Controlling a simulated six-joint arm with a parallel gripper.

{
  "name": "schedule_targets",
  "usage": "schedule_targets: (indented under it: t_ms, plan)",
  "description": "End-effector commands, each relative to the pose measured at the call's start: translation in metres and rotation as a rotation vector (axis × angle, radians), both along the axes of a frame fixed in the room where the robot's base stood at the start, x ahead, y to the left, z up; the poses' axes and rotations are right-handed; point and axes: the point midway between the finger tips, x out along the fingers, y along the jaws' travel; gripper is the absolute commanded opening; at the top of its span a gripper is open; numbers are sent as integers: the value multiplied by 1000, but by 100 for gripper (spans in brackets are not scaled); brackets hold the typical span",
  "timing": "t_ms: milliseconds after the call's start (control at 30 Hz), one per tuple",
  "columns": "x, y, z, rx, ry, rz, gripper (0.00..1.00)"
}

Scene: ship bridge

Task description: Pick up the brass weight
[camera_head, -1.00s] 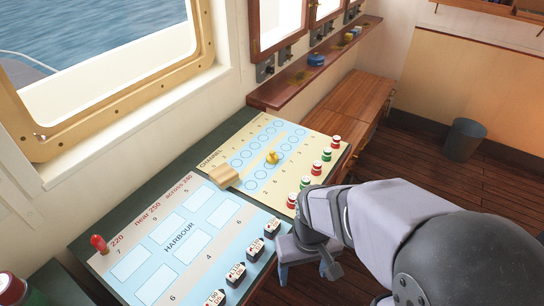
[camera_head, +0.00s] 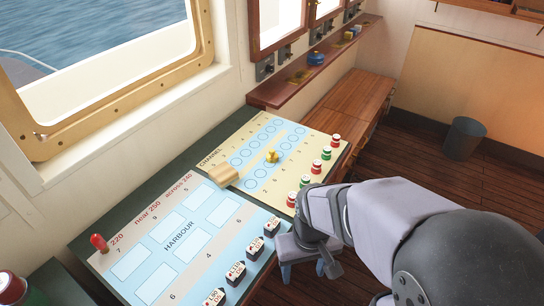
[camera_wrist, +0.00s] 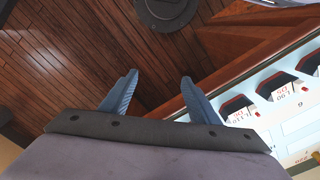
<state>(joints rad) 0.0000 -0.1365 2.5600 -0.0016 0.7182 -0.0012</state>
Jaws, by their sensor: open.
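A small yellow, brass-coloured piece (camera_head: 271,156) stands on the middle strip of the channel chart (camera_head: 207,160); it may be the brass weight, but it is too small to be sure. My gripper (camera_head: 304,268) is off the right edge of the boards, nearer the camera than that piece and apart from it. In the wrist view its two blue fingers (camera_wrist: 158,80) are spread with nothing between them, above the wooden floor. The yellow piece is not visible in the wrist view.
A tan block (camera_head: 223,175) lies where the charts meet. Red and green buoys (camera_head: 316,167) line the channel chart's right side. Several labelled ship blocks (camera_head: 254,249) line the harbour chart (camera_head: 180,245); a red peg (camera_head: 99,243) stands at its left. A wall shelf (camera_head: 316,61) holds small items.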

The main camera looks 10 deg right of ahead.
Motion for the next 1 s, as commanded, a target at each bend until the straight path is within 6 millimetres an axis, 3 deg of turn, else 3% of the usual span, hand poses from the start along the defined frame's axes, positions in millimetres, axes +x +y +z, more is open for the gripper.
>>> schedule_targets:
  t_ms: [167, 600, 867, 1000]
  plan:
    - [1, 0, 9, 0, -4, 0, 56]
    - [2, 0, 74, -3, -5, 6, 56]
    - [36, -25, 60, -165, 12, 315, 56]
    - [65, -39, 56, -276, 28, 524, 56]
